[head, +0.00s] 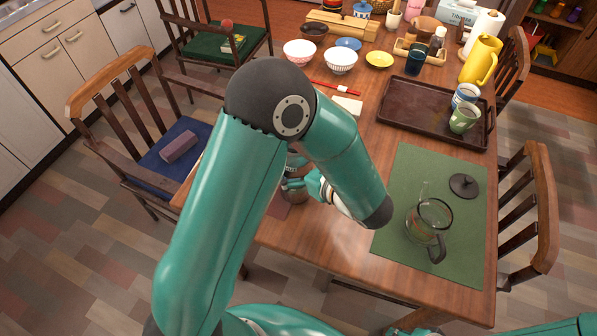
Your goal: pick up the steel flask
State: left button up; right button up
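A grey-brown metallic body, which looks like the steel flask (296,195), stands near the table's front left edge. It is mostly hidden behind my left arm. My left gripper (297,183) is right at it, with teal finger parts across its front. Whether the fingers are closed on it or only around it cannot be told. My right gripper is not in view.
A glass jug (428,222) and a dark lid (463,186) are on the green mat (400,170). A brown tray (405,108) holds two cups. Bowls, a yellow pitcher (481,60) and other items crowd the back. Chairs flank the table.

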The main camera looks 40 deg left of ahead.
pick_arm(q)
jog(key=shift+a, duration=0.1)
jog(key=shift+r, duration=0.1)
jog(key=c, duration=1.7)
jog(key=shift+r, duration=0.2)
jog(key=shift+c, duration=0.2)
jog(key=shift+r+p, duration=1.3)
jog(key=shift+r, duration=8.5)
